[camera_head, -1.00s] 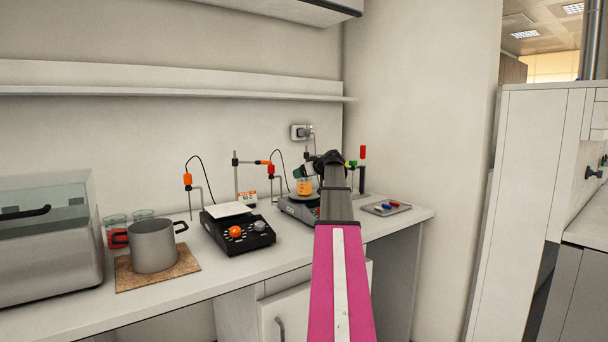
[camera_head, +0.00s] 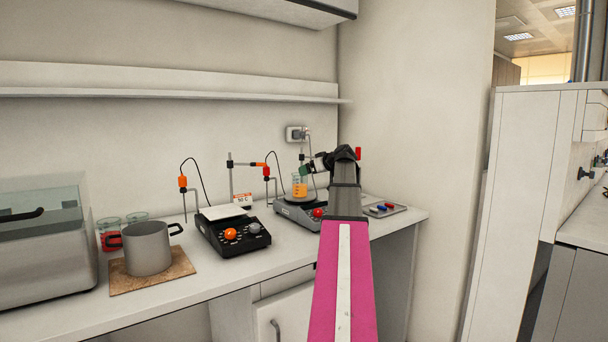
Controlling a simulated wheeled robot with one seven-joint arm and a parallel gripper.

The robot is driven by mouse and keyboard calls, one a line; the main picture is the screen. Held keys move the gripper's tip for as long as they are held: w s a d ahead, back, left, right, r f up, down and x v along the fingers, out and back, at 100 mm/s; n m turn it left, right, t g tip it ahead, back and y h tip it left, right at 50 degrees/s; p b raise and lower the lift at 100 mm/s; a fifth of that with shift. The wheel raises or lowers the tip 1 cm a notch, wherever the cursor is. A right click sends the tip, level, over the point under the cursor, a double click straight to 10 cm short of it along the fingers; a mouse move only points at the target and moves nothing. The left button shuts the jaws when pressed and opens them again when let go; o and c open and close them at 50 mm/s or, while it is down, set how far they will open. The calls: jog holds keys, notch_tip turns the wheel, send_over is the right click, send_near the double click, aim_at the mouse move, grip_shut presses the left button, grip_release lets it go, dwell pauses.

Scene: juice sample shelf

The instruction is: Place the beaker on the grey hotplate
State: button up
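The beaker (camera_head: 299,188) holds orange liquid and looks upright on the plate of the grey hotplate (camera_head: 288,211), whose red knob faces the front. From this angle I cannot be sure its base touches the plate. My gripper (camera_head: 308,170) is at the beaker's upper right, just behind or beside its rim. The fingers are small and partly hidden, so I cannot tell whether they are open or still around the beaker. My pink and grey arm reaches in from the bottom and covers the hotplate's right side.
A black hotplate (camera_head: 232,238) with an orange knob stands to the left. Further left are a steel pot (camera_head: 148,250) on a brown mat and red-marked glassware (camera_head: 107,238). Stands with probes rise behind. A small tray (camera_head: 390,210) lies at right.

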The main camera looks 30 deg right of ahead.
jog(key=shift+v, duration=2)
